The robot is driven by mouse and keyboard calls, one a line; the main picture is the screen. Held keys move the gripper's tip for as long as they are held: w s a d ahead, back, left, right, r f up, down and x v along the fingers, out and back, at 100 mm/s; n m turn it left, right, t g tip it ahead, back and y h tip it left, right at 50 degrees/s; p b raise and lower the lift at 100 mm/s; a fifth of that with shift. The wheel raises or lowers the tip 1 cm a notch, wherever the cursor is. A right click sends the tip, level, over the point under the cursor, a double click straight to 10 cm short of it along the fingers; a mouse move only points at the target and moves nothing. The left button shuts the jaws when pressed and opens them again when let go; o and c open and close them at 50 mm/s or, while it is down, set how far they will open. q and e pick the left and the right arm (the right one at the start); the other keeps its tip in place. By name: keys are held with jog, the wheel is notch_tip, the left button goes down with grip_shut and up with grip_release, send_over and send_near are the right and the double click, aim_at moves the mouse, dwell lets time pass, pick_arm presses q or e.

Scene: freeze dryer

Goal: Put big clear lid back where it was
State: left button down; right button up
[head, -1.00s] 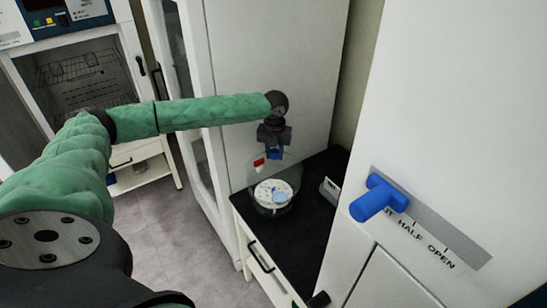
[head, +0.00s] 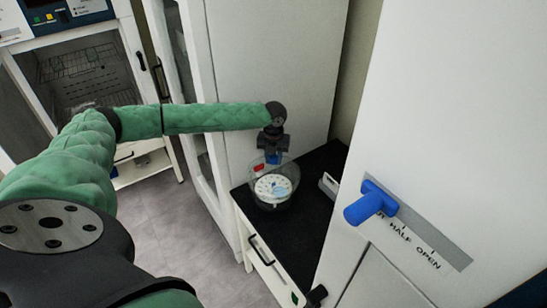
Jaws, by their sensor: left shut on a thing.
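The big clear lid (head: 291,172) is a transparent dome with a blue knob (head: 273,158) on top. My left gripper (head: 273,155) points down and is shut on the knob. The lid is over a round base (head: 272,203) with a pale perforated disc (head: 268,187) on the black counter (head: 262,229). The lid's lower rim is hard to see, so I cannot tell whether it touches the base. My right gripper is not in view.
A red-handled part (head: 258,168) shows by the lid's left side. A small grey device (head: 329,186) stands to the right. A white cabinet with a blue handle (head: 368,205) fills the right side, and a tall white cabinet (head: 265,60) stands behind.

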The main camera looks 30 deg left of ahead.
pick_arm(q)
jog(key=shift+f, duration=0.45)
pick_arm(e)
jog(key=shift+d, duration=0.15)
pick_arm(q)
jog(key=c, duration=1.1)
grip_release()
jog(key=shift+r, duration=0.3)
notch_tip(320, 180, up, 6)
jog(key=b, duration=0.4)
jog(key=shift+r, duration=0.15)
jog(key=shift+r+b, duration=1.3)
jog(key=shift+r, duration=1.9)
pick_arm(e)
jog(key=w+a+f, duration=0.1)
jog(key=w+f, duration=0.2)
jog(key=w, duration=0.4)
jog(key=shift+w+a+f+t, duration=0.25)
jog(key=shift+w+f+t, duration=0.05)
